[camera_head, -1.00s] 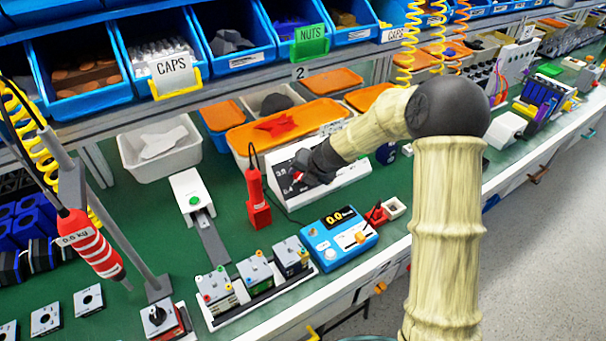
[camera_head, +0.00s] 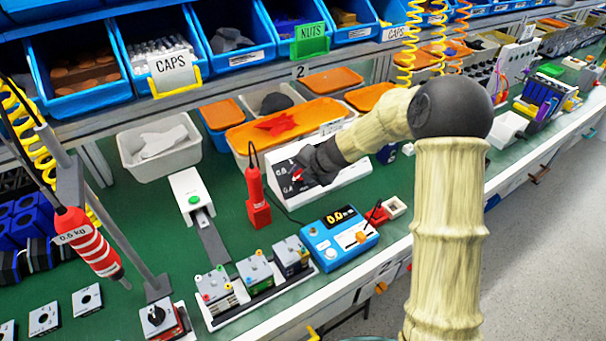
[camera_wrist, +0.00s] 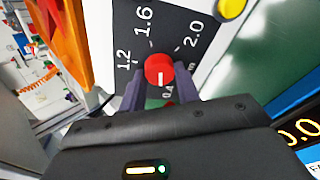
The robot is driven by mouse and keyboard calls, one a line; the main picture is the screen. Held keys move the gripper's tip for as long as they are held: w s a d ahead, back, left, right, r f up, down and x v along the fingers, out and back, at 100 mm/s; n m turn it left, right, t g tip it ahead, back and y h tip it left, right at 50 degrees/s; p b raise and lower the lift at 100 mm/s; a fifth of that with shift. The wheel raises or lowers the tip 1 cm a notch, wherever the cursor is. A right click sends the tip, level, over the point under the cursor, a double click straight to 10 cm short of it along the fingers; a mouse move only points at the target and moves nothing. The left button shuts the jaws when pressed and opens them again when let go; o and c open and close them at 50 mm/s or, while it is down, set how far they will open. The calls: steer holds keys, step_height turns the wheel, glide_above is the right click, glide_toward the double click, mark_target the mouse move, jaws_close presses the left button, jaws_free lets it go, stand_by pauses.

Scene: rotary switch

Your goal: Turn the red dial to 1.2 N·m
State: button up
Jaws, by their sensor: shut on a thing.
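The red dial (camera_wrist: 160,70) sits on a dark panel face printed with 1.2, 1.6, 2.0 and a partly hidden 0.4. My gripper (camera_wrist: 160,84) is shut on the dial, with one finger on each side of it. A short white mark on the dial lies on its side nearest my gripper, away from 1.6. The printing beneath the gripper is hidden. In the head view, the white sloped control box (camera_head: 344,188) stands on the green bench, and my gripper (camera_head: 301,174) covers much of its dark face and most of the dial.
A blue meter (camera_head: 338,252) with a lit display stands in front of the box. A red upright tool (camera_head: 257,200) stands to its left. Orange-lidded bins (camera_head: 290,122) are close behind.

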steer(key=m+y, duration=0.1)
steer(key=m, duration=0.4)
steer(key=shift+d, duration=0.1)
steer(key=m+t, duration=0.1)
steer(key=m, duration=0.5)
steer(key=shift+m+y+p, duration=0.3)
steer(key=shift+p, duration=0.1)
steer(key=m+t, duration=0.1)
steer(key=m, duration=0.3)
steer(key=shift+m, duration=0.4)
steer(key=shift+m+t, duration=0.5)
steer(key=shift+m, duration=1.9)
steer(key=o, duration=0.7)
steer(key=shift+d, duration=0.1)
